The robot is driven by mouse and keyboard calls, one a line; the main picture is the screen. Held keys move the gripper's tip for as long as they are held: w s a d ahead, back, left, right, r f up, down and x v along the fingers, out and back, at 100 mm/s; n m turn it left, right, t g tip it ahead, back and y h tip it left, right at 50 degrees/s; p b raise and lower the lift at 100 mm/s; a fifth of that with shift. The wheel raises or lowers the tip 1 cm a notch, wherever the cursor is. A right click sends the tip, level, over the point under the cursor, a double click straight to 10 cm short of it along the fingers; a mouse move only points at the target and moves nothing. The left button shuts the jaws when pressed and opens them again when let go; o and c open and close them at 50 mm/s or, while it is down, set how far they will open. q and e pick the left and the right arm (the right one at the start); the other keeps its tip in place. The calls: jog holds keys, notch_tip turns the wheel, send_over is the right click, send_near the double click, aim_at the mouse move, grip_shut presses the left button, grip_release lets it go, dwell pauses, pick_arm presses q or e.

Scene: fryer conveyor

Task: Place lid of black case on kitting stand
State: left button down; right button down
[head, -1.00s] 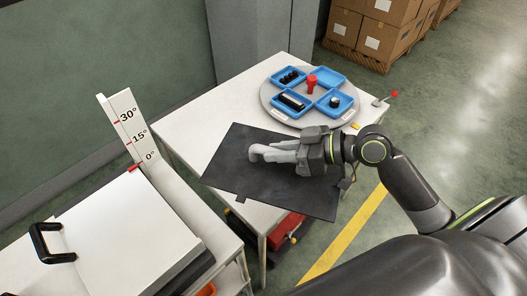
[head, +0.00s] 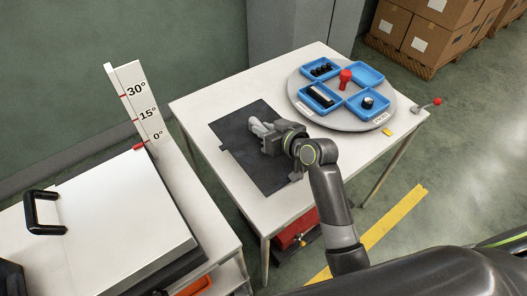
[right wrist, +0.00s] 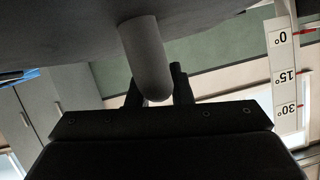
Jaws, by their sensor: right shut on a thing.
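The lid is a flat dark panel (head: 245,165) with small tabs on its edges. It is over the near left part of the white kitting stand (head: 222,82), tilted little if at all; I cannot tell whether it touches the top. My right gripper (head: 266,130) is over the lid, shut on a pale grey upright piece of it. In the right wrist view this round grey post (right wrist: 147,55) joins the dark lid surface (right wrist: 60,28) and sits between my dark fingers. My left gripper is not in view.
A grey turntable (head: 340,118) with several blue trays and a red knob (head: 345,78) stands just right of the lid. At left is a white plate with a black handle (head: 35,212), beside an angle scale (head: 138,100). A red-tipped lever (head: 430,104) sticks out at the stand's right corner.

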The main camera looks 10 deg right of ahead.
aim_at(293, 166)
notch_tip(293, 166, down, 7)
jog(key=shift+r, duration=0.15)
dwell(0.4)
jog(key=shift+f, duration=0.2)
jog(key=c, duration=1.3)
grip_release()
jog(key=shift+r, duration=0.2)
jog(key=b+v, duration=0.1)
jog(key=v, duration=1.1)
jog(key=shift+s, duration=0.1)
